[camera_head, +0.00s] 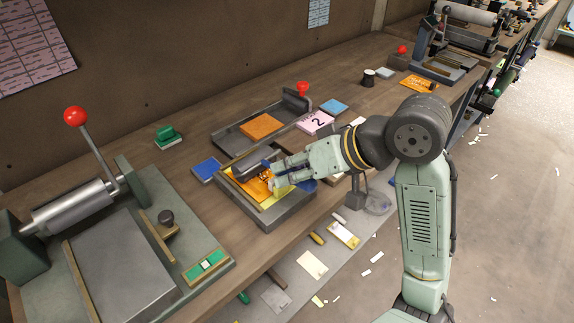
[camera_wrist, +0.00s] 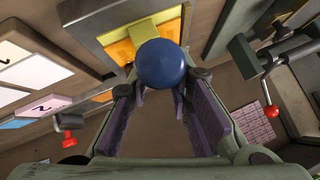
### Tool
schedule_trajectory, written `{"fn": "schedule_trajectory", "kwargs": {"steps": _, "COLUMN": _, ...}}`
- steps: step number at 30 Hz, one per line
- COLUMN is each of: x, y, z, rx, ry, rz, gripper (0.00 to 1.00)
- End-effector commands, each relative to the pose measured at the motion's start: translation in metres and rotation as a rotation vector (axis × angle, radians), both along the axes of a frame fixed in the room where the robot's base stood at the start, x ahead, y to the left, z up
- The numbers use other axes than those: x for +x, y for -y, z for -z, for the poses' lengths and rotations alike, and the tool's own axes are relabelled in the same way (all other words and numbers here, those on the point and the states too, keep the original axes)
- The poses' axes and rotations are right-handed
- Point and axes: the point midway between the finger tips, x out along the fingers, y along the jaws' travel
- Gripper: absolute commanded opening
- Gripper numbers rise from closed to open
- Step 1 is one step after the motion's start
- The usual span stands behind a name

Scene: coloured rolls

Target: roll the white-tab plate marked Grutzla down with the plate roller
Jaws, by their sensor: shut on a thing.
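An orange plate (camera_head: 250,188) lies in a grey tray-like press bed (camera_head: 268,219) with a yellow edge. Any name on the plate is too small to read. A grey roller (camera_head: 250,170) lies across the plate, partly hidden by my gripper. A round blue knob (camera_wrist: 162,64) sits between my fingertips in the wrist view and hides part of the plate. My gripper (camera_head: 274,180) is shut on this knob, low over the bed.
A flat tray (camera_head: 228,138) with an orange plate (camera_head: 261,126) stands behind the bed. A pink plate marked 2 (camera_head: 315,122) lies right of it, and a blue plate (camera_head: 206,169) left. A large roller press (camera_head: 72,208) with a red-knobbed lever fills the left.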

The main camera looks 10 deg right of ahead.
Motion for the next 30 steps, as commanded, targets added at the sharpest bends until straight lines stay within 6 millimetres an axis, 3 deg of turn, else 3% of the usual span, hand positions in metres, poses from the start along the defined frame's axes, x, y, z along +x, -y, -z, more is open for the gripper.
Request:
{"fn": "schedule_trajectory", "kwargs": {"steps": 19, "x": -0.022, "y": 0.016, "z": 0.001, "rx": 0.0, "ry": -0.002, "rz": 0.001, "gripper": 0.0}}
{"fn": "schedule_trajectory", "kwargs": {"steps": 30, "x": -0.023, "y": 0.017, "z": -0.003, "rx": -0.001, "ry": -0.002, "rz": 0.0, "gripper": 0.0}}
